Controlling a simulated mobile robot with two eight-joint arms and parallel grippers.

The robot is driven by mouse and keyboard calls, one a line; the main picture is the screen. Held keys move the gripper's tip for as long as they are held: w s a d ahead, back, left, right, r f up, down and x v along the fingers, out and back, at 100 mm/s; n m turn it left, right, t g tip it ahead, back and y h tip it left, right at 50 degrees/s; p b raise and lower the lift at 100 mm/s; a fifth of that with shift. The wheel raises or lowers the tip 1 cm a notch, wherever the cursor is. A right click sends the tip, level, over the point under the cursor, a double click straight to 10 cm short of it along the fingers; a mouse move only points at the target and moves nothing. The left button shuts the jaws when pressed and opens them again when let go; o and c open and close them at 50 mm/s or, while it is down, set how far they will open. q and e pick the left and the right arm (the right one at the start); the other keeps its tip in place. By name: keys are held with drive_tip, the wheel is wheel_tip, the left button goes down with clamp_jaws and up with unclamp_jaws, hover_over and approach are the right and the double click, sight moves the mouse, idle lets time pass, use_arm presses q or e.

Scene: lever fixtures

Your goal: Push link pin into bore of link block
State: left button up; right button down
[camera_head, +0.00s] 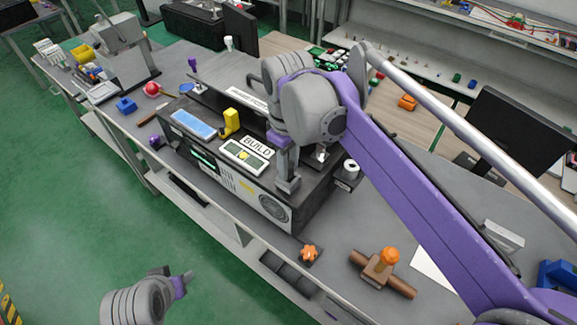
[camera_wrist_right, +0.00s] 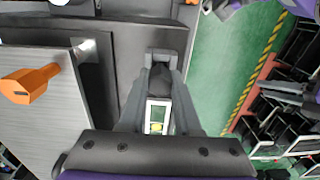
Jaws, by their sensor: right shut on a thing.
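My right gripper (camera_head: 288,183) points down at the front right of the dark console. In the right wrist view its fingers (camera_wrist_right: 160,72) are closed around a small dark piece (camera_wrist_right: 160,85), partly hidden between them; I cannot tell whether this is the link pin. I cannot clearly make out the link block or its bore. A brown block (camera_head: 376,270) with a crossing brown rod and an orange knob (camera_head: 389,257) lies on the grey bench to the right. My left gripper (camera_head: 182,284) is low at the lower left, away from the bench; its jaws are too small to read.
The console carries a BUILD label (camera_head: 257,147), a yellow part (camera_head: 231,122) and a blue screen (camera_head: 193,124). An orange star knob (camera_head: 309,253) is near the bench's front edge. The wrist view shows an orange handle (camera_wrist_right: 30,84) at left. Green floor lies in front.

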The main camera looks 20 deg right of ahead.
sight(292, 162)
drive_tip(key=r, duration=0.6)
drive_tip(key=d+r+p, duration=0.1)
drive_tip(key=r, duration=0.2)
drive_tip(key=shift+w+r, duration=0.15)
drive_tip(key=shift+r, duration=0.15)
use_arm(q)
drive_tip(key=shift+t, duration=0.3)
drive_tip(key=w+r, duration=0.1)
drive_tip(key=r+p, duration=0.1)
drive_tip(key=r, duration=0.1)
drive_tip(key=w+r+p, duration=0.1)
drive_tip(key=r, duration=0.1)
drive_tip(key=shift+w+r, duration=0.1)
drive_tip(key=shift+w, duration=0.2)
use_arm(e)
drive_tip(key=d+f+m, duration=0.1)
drive_tip(key=d+m, duration=0.2)
drive_tip(key=d, duration=0.5)
drive_tip(key=w+d+f+m, duration=0.1)
drive_tip(key=d+f+m, duration=0.1)
drive_tip(key=d, duration=0.6)
drive_tip(key=shift+w+f+m, duration=0.2)
drive_tip(key=shift+m, duration=0.3)
drive_tip(key=shift+s+a, duration=0.1)
